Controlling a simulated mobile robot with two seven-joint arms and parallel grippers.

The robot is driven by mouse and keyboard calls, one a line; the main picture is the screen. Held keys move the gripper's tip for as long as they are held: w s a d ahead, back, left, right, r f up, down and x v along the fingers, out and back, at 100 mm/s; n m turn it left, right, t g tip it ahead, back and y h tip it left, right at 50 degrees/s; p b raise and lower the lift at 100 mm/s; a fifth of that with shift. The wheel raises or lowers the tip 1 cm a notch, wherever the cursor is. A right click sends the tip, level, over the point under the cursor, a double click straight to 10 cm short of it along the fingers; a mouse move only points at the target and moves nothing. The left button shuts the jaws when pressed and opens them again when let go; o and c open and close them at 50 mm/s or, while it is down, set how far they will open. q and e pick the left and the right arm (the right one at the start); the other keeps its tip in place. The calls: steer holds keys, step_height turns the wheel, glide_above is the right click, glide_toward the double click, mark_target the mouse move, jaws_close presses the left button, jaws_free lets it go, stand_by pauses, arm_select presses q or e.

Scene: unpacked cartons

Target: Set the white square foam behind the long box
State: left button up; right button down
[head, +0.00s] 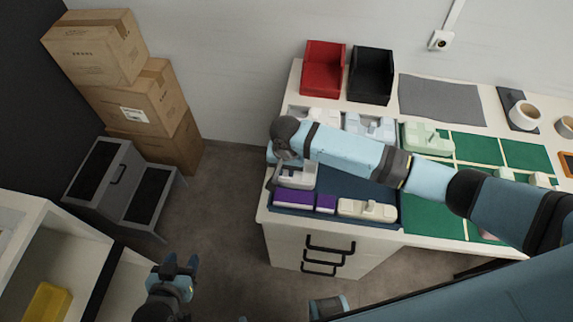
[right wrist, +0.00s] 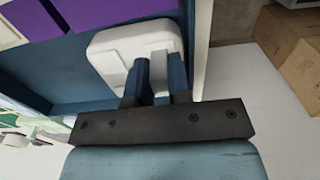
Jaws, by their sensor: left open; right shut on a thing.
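The white square foam (head: 297,176) sits at the left end of the blue tray (head: 362,190), partly covered by my right arm in the head view. In the right wrist view, my right gripper (right wrist: 158,65) is shut on the raised part of the white foam (right wrist: 112,47). A long purple box (head: 293,198) lies in front of the foam in the head view, with a shorter purple box (head: 326,203) at its right. Purple also shows beside the foam in the right wrist view. My left gripper (head: 180,268) is open and empty above the floor, left of the counter.
A cream foam piece (head: 367,210) lies right of the purple boxes. Light blue foam (head: 371,126) and green foam (head: 427,139) lie further back. Red (head: 323,70) and black (head: 371,75) bins stand at the back. Stacked cartons (head: 147,97) stand on the floor at left.

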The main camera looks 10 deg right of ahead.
steer(key=shift+f, duration=1.05)
steer(key=c, duration=1)
jaws_free()
step_height(320, 180, up, 14)
steer(key=shift+f, duration=0.1)
